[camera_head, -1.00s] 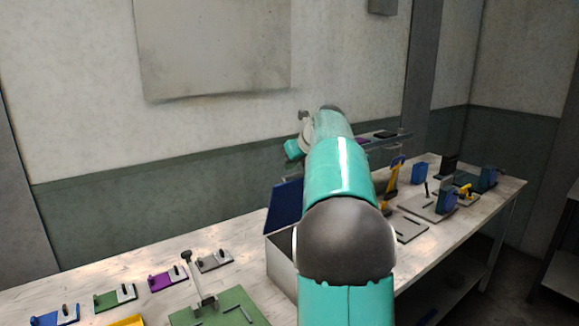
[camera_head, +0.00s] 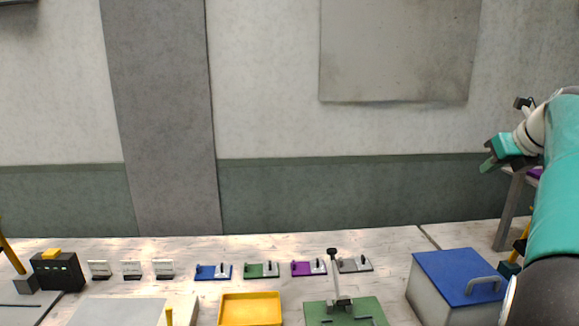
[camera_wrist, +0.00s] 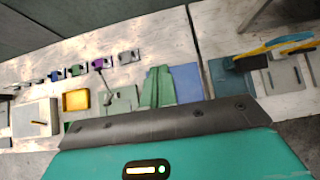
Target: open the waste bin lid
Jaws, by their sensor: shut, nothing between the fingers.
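The waste bin is a pale grey box (camera_head: 424,292) at the right of the bench in the head view. Its blue lid (camera_head: 448,268) lies flat over the top, with a grey bar handle (camera_head: 484,284) towards its right side. My gripper (camera_head: 488,166) is shut and empty, held in the air above the bin and behind it in the picture, apart from the lid. In the wrist view my green fingers (camera_wrist: 160,88) show in front of the blue lid (camera_wrist: 187,83). My arm hides the bin's right edge.
Left of the bin stand a green plate with an upright lever (camera_head: 338,290), a yellow tray (camera_head: 250,309) and a row of small coloured fixtures (camera_head: 261,270). A black box (camera_head: 57,272) is at the far left. The air above the bench's middle is free.

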